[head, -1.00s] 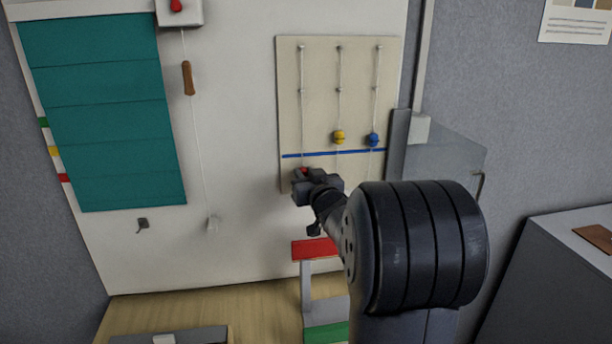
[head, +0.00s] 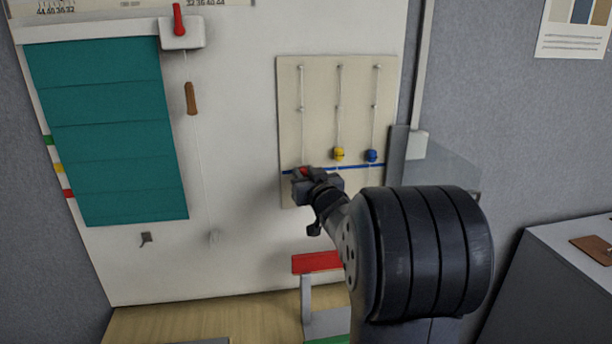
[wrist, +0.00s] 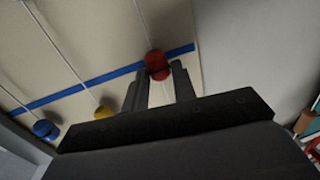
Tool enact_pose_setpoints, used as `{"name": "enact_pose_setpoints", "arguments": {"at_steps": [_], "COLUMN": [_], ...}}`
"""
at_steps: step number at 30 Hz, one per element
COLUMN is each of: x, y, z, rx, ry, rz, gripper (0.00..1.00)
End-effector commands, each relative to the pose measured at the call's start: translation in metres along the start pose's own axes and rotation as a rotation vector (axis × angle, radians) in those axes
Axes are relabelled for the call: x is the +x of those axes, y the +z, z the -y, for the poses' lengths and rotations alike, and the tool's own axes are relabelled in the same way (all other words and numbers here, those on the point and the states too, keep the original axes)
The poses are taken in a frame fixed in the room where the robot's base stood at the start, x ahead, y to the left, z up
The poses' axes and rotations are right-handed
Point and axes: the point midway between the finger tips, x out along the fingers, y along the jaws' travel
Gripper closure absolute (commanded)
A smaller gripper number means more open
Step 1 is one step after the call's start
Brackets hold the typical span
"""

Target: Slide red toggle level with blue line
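The red toggle (head: 304,171) is on the left cord of a cream board (head: 291,120). It sits at the blue line (head: 350,168), and in the wrist view the red toggle (wrist: 156,62) overlaps that line (wrist: 80,88). My gripper (head: 305,177) is at the toggle, with a finger on either side of it; the fingers (wrist: 160,85) look closed on its sides. My gripper partly hides the toggle and the line's left part in the head view. The yellow toggle (head: 339,154) and blue toggle (head: 372,156) hang just above the line.
A teal blind (head: 105,130) and a cord with a brown handle (head: 190,98) are on the left of the wall panel. A red-topped stand (head: 317,262) is below the board. A grey cabinet (head: 560,280) stands at the right.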

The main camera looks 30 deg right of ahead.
Motion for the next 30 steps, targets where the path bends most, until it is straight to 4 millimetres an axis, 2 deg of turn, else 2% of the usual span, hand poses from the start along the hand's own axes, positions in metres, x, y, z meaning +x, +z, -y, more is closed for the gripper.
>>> {"name": "enact_pose_setpoints", "arguments": {"at_steps": [1,6,13,17,20,30], "x": [0.000,0.000,0.000,-0.007,-0.019,-0.078], "y": [0.000,0.000,0.000,0.000,0.000,0.000], "z": [0.000,0.000,0.000,0.000,0.000,0.000], "rx": [0.000,0.000,0.000,0.000,0.001,-0.001], "ry": [0.000,0.000,0.000,0.001,0.001,0.002], "rz": [0.000,0.001,0.001,0.000,-0.001,-0.001], "gripper": [0.70,0.57,0.57,0.57,0.57,0.57]}}
